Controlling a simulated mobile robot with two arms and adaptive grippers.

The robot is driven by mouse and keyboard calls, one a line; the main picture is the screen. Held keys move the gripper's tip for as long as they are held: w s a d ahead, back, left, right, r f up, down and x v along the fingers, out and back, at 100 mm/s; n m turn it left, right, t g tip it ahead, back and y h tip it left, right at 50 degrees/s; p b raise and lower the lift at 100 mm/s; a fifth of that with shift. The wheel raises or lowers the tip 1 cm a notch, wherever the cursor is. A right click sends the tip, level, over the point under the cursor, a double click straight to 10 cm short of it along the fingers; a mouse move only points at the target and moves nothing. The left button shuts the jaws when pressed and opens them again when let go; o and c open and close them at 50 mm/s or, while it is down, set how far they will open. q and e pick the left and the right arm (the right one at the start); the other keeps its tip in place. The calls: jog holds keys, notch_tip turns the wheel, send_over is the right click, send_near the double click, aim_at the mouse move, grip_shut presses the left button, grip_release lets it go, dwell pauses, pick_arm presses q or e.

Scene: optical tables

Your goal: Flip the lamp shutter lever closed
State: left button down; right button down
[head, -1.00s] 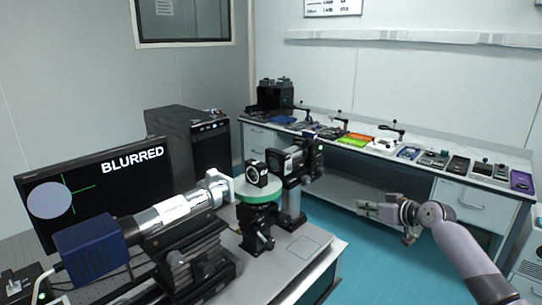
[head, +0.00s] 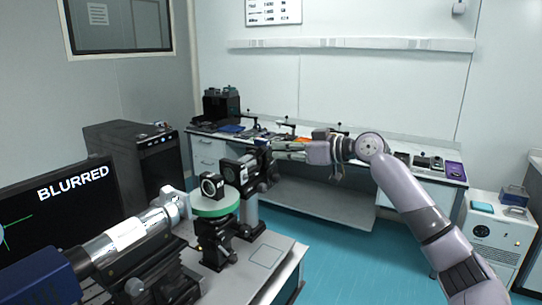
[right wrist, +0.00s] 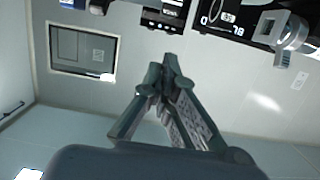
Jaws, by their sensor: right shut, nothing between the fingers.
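The blue lamp housing (head: 40,280) is at the lower left in the head view, cut off by the frame edge. Its silver barrel (head: 128,234) points toward the green round stage (head: 214,202). I cannot make out the shutter lever clearly. My right gripper (head: 275,147) is beyond and to the right of the lamp, raised near the black upright optic and apart from the lamp. In the right wrist view, its fingertips (right wrist: 167,62) meet with nothing between them. A silver ring-shaped part (right wrist: 290,38) shows at that view's upper right. My left gripper is not in view.
A monitor (head: 70,205) reading BLURRED stands behind the lamp. A black upright optic (head: 240,172) stands beside the green stage. A back bench (head: 205,150) holds several small items. Blue floor (head: 345,265) is open at the right.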

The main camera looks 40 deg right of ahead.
jog(key=p, duration=0.5)
send_over(258, 173)
jog(key=w, duration=0.2)
jog(key=shift+s+a+f, duration=0.15)
jog(key=shift+a+f, duration=0.2)
jog(key=shift+f, duration=0.3)
jog(key=s+f, duration=0.1)
jog(key=f, duration=0.1)
jog(key=shift+s+d+f+p, duration=0.3)
jog(key=shift+s+d+f, duration=0.05)
jog(key=shift+f, duration=0.05)
jog(key=shift+s+d+f, duration=0.15)
jog(key=shift+s+f, duration=0.1)
jog(key=shift+f, duration=0.3)
